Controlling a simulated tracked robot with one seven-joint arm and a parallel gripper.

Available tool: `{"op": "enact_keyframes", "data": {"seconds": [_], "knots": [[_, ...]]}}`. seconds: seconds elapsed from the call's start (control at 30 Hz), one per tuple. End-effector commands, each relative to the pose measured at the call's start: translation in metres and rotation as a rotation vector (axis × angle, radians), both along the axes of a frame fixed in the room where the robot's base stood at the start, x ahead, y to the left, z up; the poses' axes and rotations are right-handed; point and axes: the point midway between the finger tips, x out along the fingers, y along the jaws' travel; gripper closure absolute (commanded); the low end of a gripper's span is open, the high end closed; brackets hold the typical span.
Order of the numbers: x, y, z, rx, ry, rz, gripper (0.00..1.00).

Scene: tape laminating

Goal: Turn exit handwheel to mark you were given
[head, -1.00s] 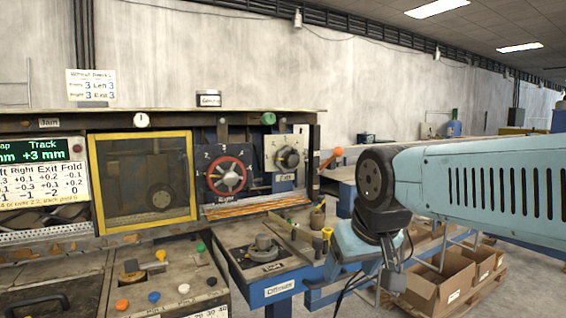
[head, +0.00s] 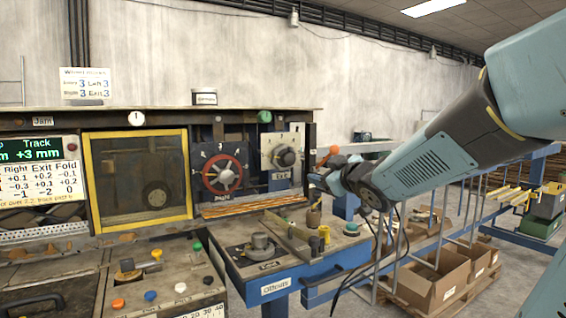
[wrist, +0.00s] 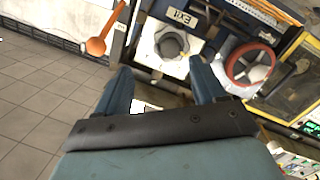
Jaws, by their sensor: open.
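The exit handwheel (head: 285,157) is a dark grey knob on a white square dial plate right of the red-rimmed wheel. In the wrist view the grey knob (wrist: 170,45) sits beyond my fingers, beside an upside-down "Exit" label (wrist: 183,17). My gripper (wrist: 162,74) is open and empty, its two blue fingers apart and short of the knob. In the head view my gripper (head: 318,181) is just right of and in front of the dial plate, partly hidden by my wrist. The mark the wheel points to is too small to read.
The red right handwheel (head: 222,174) is left of the exit dial. An orange ball-ended lever (wrist: 96,46) stands on the other side. A wheel marks sign (head: 86,83) on the wall seems to read Exit 3. A blue bench (head: 277,287) with small tools lies below.

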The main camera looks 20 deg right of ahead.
Motion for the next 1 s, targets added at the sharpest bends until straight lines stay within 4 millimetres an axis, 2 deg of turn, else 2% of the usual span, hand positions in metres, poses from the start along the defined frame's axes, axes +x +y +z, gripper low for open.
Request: {"op": "enact_keyframes", "data": {"seconds": [0.2, 0.47, 1.0], "knots": [[0.009, 0.011, 0.004, -0.034, -0.075, 0.113, 0.30], [0.023, 0.017, 0.005, -0.036, -0.085, 0.130, 0.30], [0.105, 0.039, 0.004, -0.035, -0.083, 0.130, 0.30]]}}
